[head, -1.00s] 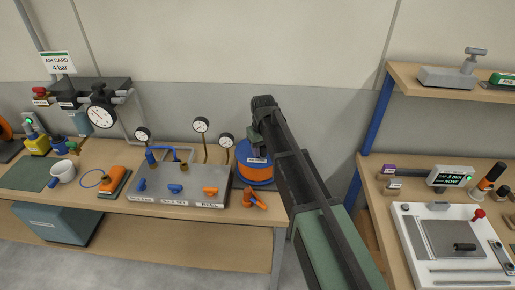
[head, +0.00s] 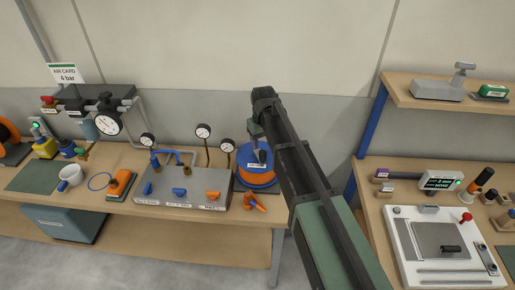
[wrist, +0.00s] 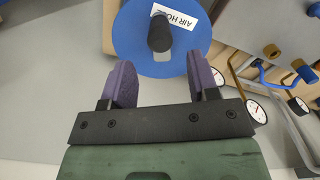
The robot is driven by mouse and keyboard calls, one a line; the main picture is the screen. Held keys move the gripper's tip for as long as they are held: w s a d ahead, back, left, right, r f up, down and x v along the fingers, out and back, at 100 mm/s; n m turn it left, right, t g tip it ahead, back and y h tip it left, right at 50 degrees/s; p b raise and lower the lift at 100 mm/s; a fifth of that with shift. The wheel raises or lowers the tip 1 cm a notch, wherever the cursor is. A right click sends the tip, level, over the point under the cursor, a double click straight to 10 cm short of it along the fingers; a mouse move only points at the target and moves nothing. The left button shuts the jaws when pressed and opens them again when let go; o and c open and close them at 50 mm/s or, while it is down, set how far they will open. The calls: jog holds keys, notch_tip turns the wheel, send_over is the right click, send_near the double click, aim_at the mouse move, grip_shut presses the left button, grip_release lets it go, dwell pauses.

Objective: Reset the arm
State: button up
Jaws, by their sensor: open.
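My arm reaches up and forward through the middle of the head view, and my gripper (head: 258,148) is at its far end, partly hidden by the arm. In the wrist view my gripper (wrist: 155,85) shows two purple-padded fingers spread apart with nothing between them. A blue and orange hose reel (head: 258,180) stands on the left bench, behind and below my gripper in the head view. In the wrist view the blue reel (wrist: 180,50), with a dark hub and a label partly reading "AIR HO", lies beyond the fingertips. I see no contact with it.
The right bench holds a white plate fixture (head: 442,245) below a shelf (head: 445,95). A gap separates the benches.

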jog(key=shift+f, duration=0.1)
jog(key=shift+s, duration=0.25)
jog(key=s+d+f+m+b, duration=0.2)
jog(key=s+d, duration=0.3)
jog(key=s, duration=0.6)
jog(key=s+d+f+m+b, duration=0.2)
jog(key=s+d, duration=0.4)
jog(key=s, duration=0.6)
jog(key=shift+f+b, duration=0.25)
jog(key=shift+b, duration=0.1)
jog(key=shift+s+d, duration=0.1)
